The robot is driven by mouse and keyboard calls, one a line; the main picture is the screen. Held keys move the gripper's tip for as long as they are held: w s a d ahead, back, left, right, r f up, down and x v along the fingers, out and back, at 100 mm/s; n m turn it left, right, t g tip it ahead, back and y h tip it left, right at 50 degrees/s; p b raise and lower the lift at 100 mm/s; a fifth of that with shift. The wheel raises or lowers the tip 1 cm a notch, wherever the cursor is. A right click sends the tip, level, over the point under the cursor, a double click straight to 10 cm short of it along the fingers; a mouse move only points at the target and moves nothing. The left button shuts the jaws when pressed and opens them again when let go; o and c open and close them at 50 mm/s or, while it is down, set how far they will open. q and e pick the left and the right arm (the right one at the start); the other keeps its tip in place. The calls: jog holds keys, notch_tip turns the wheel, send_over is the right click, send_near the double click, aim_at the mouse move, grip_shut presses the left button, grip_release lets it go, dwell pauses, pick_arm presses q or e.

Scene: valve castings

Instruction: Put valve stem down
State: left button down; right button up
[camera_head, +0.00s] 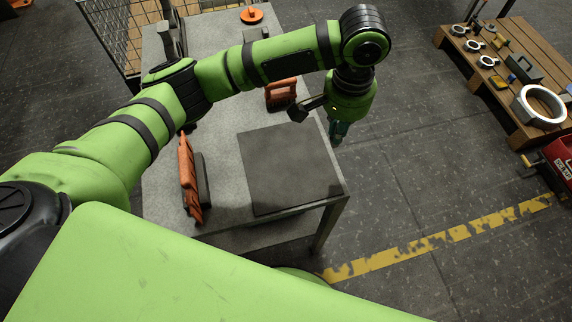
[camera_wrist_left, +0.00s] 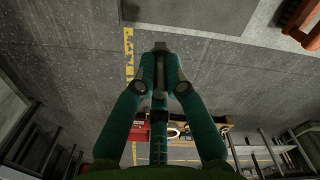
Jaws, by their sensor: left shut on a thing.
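My left gripper (camera_head: 338,138) hangs from the wrist at the right of the grey table, past its right edge in the head view. In the left wrist view its two green fingers close together (camera_wrist_left: 160,75). A small grey piece, apparently the valve stem (camera_wrist_left: 160,46), shows at the fingertips; most of it is hidden by the fingers. In the head view the stem cannot be made out. A dark square mat (camera_head: 288,170) lies on the near right part of the grey table (camera_head: 222,150), with nothing on it. My right gripper is not in view.
An orange casting (camera_head: 281,94) stands behind the mat. Another orange piece (camera_head: 187,175) stands left of it, beside a dark block. An orange part (camera_head: 251,15) is at the far end. A wooden pallet (camera_head: 514,112) holding several metal parts stands at right.

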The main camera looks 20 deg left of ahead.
pick_arm(q)
jog(key=shift+s+d+f, duration=0.15)
jog(key=shift+d+f, duration=0.3)
jog(key=shift+d, duration=0.1)
jog(key=shift+a+f, duration=0.2)
jog(key=shift+s+a+f+p, duration=0.1)
jog(key=shift+a+f+p, duration=0.25)
jog(key=shift+a+f, duration=2.35)
jog(key=shift+s+a+f+p, duration=0.1)
jog(key=shift+a+f+p, duration=0.2)
jog(key=shift+a+f, duration=2.35)
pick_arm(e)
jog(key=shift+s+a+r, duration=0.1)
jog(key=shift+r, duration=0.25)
pick_arm(q)
jog(key=shift+a, duration=0.1)
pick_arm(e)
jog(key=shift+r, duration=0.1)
pick_arm(q)
jog(key=c, duration=1.3)
grip_release()
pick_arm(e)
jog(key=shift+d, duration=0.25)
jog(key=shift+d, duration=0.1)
